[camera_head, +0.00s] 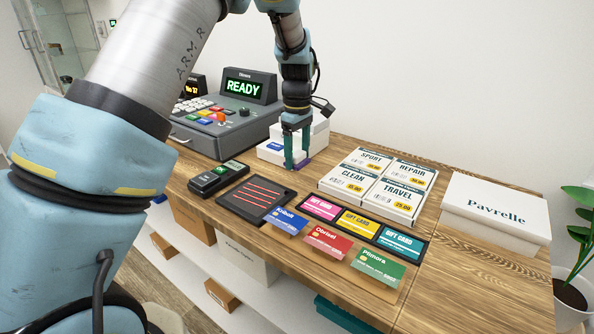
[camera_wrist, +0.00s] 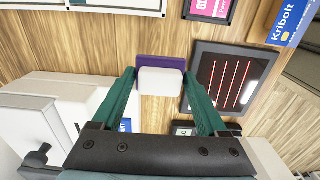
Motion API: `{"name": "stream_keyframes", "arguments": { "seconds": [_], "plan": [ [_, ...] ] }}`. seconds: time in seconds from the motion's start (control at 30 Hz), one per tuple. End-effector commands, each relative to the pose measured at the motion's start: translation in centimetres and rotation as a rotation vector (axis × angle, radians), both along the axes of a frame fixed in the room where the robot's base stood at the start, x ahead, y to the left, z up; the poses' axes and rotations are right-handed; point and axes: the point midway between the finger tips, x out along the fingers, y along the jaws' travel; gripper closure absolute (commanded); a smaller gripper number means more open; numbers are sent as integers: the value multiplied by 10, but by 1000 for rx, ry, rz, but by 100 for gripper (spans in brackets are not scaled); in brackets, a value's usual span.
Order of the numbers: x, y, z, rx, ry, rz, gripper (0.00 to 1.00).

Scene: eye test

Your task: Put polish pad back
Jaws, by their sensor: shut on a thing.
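My gripper (camera_head: 297,157) is over the wooden counter, in front of the white boxes. In the wrist view my gripper (camera_wrist: 160,74) has its two green fingers on either side of a small pad, shut on it. The pad (camera_wrist: 160,80) has a white block face and a purple layer along its far side. I cannot tell whether the pad touches the counter.
White boxes (camera_head: 320,136) stand right behind my gripper. A cash register (camera_head: 245,120) and card terminal (camera_head: 218,178) are to the left. A dark tray with red lines (camera_head: 256,197), gift cards (camera_head: 318,207) and boxed cards (camera_head: 378,186) lie in front and right. A Pavrelle box (camera_head: 497,211) stands far right.

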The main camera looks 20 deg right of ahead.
Motion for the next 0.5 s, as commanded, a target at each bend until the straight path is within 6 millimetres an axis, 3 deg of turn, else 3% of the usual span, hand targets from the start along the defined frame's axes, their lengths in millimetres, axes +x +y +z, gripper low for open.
{"name": "stream_keyframes", "arguments": {
  "seconds": [0.5],
  "plan": [
    [0,1,-53,1,0,-2,76]
  ]
}}
